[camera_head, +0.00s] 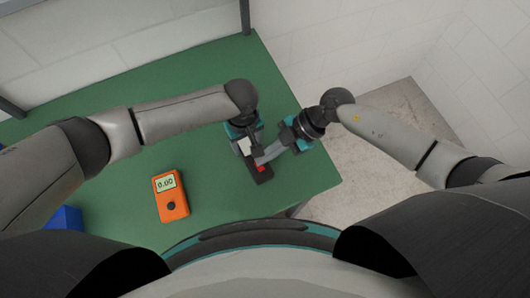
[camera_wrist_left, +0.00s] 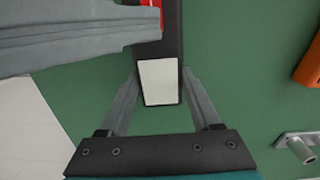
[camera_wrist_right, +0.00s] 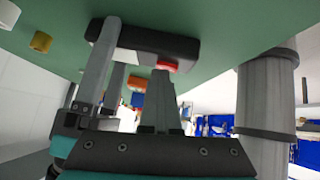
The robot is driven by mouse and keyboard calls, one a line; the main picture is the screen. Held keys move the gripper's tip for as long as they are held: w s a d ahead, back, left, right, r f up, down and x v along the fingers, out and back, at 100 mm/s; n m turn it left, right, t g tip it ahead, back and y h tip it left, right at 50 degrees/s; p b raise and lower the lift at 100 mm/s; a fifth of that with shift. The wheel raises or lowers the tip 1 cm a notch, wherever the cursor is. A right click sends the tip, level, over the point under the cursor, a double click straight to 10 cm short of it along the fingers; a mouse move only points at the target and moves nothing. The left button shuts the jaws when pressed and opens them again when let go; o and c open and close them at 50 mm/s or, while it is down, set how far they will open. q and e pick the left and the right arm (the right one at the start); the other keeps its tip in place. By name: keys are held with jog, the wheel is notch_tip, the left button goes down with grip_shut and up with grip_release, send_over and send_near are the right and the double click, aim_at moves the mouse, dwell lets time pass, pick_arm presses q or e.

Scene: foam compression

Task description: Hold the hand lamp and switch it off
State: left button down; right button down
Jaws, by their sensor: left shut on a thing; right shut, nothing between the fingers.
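The hand lamp is a dark bar with a white panel and a red switch; in the head view its dark end (camera_head: 265,177) shows near the table's right side. My left gripper (camera_wrist_left: 160,77) is shut on the lamp body, with a finger on each side of the white panel (camera_wrist_left: 158,82). My right gripper (camera_head: 262,158) is shut and empty, its fingertips at the red switch (camera_head: 261,168). In the right wrist view the fingertips (camera_wrist_right: 163,73) are close to the red switch (camera_wrist_right: 167,66); I cannot tell whether they touch. The right fingers partly cover the switch in the left wrist view.
The green table (camera_head: 215,185) has an orange meter (camera_head: 171,198) reading 0.00 and a blue object (camera_head: 66,218) at the left.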

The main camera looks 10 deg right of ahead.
jog(key=shift+s+d+f, duration=0.1)
jog(key=shift+s+d, duration=0.1)
jog(key=shift+s, duration=0.25)
jog(key=shift+s+d+f, duration=0.1)
jog(key=shift+s+d, duration=0.1)
jog(key=shift+s, duration=0.25)
jog(key=shift+r, duration=0.15)
notch_tip(320, 180, up, 4)
jog(key=shift+r, duration=0.1)
jog(key=v, duration=1)
jog(key=shift+a, duration=0.1)
jog(key=shift+w+a+r, duration=0.15)
jog(key=shift+w+a, duration=0.1)
jog(key=shift+w, duration=0.4)
